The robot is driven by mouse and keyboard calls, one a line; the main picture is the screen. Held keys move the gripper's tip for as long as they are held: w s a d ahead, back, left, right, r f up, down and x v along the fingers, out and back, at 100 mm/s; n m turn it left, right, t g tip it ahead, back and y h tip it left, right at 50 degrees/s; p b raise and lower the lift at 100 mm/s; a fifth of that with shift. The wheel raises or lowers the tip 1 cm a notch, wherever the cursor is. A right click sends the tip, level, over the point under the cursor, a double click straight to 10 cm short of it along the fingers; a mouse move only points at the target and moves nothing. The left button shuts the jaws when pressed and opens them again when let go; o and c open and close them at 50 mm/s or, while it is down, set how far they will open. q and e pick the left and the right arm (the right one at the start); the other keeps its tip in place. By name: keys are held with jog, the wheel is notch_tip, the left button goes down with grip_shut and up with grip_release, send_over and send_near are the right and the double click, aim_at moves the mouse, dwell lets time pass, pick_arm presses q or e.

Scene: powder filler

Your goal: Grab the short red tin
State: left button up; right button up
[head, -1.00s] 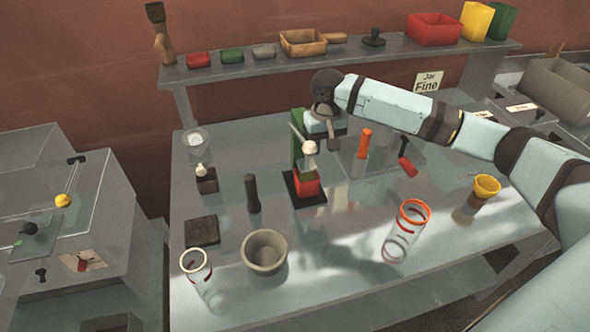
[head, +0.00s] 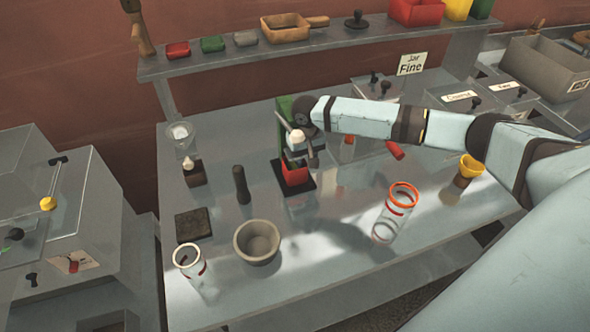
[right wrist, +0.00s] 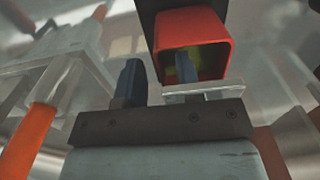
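A small red square tin (head: 295,174) stands on the black base of the green stand (head: 286,118) in the middle of the table. In the right wrist view the tin (right wrist: 218,42) shows its open mouth, with a yellow-green inside. My right gripper (head: 306,158) is just above the tin in the head view and hides part of it. In the right wrist view my gripper (right wrist: 158,66) has its two dark fingers apart. One finger is left of the tin and the other overlaps its mouth; contact cannot be told. My left gripper is out of view.
A flat red container (head: 177,50) lies on the back shelf. A dark pestle-like post (head: 241,186) and a grey bowl (head: 257,242) stand left of the stand. A red-rimmed glass jar (head: 397,214) and a yellow cup (head: 471,166) are right. The table's front right is clear.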

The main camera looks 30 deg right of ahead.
jog(key=shift+f, duration=1.45)
grip_shut()
jog(key=shift+w+r, duration=0.1)
jog(key=shift+r, duration=0.1)
